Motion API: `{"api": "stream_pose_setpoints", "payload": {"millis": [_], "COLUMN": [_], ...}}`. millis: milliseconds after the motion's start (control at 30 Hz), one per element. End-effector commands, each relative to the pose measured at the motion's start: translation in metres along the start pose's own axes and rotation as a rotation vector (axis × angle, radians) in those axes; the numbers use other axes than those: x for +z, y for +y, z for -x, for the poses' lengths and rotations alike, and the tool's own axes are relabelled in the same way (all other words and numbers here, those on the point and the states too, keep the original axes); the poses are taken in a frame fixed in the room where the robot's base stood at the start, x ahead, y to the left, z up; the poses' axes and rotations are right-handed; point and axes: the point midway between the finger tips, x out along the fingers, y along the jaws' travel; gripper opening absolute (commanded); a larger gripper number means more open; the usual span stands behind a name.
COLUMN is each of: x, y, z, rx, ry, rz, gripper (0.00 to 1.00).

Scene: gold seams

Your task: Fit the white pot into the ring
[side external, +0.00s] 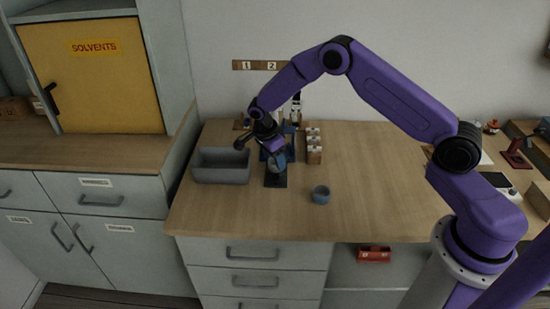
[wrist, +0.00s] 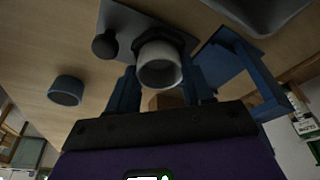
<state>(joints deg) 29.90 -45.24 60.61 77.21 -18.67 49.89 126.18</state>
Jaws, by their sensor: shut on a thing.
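The white pot (wrist: 160,66) sits between the two fingers of my gripper (wrist: 160,88) in the wrist view, its round open end facing the camera. My gripper is shut on it. A dark angular piece (wrist: 187,43), perhaps the ring, shows just behind the pot on a grey plate (wrist: 122,22). I cannot tell whether the pot is inside it or only in front of it. In the side view my gripper (side external: 277,159) is low over a dark blue base (side external: 275,181), and the pot is too small and covered to make out.
A grey bin (side external: 221,174) stands left of my gripper. A blue-grey cup (side external: 320,195) stands to the right, and a row of white-topped blocks (side external: 314,147) behind. A blue frame (wrist: 262,78) is close on the right in the wrist view. The front right of the bench is clear.

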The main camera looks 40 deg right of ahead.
Motion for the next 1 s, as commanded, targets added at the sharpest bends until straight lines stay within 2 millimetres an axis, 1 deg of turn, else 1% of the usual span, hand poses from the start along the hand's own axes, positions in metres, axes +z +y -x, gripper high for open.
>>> {"api": "stream_pose_setpoints", "payload": {"millis": [800, 833, 867, 900, 933, 1000], "x": [0.001, 0.001, 0.001, 0.001, 0.001, 0.001], "y": [0.0001, 0.0001, 0.0001, 0.0001, 0.0001, 0.0001], "z": [-0.0046, -0.0046, -0.0046, -0.0045, -0.0045, -0.0045], "rx": [0.0, 0.0, 0.0, 0.0, 0.0, 0.0], "ry": [0.0, 0.0, 0.0, 0.0, 0.0, 0.0], "rz": [0.0, 0.0, 0.0, 0.0, 0.0, 0.0], "gripper": [0.23, 0.54, 0.64, 0.77, 0.8, 0.8]}}
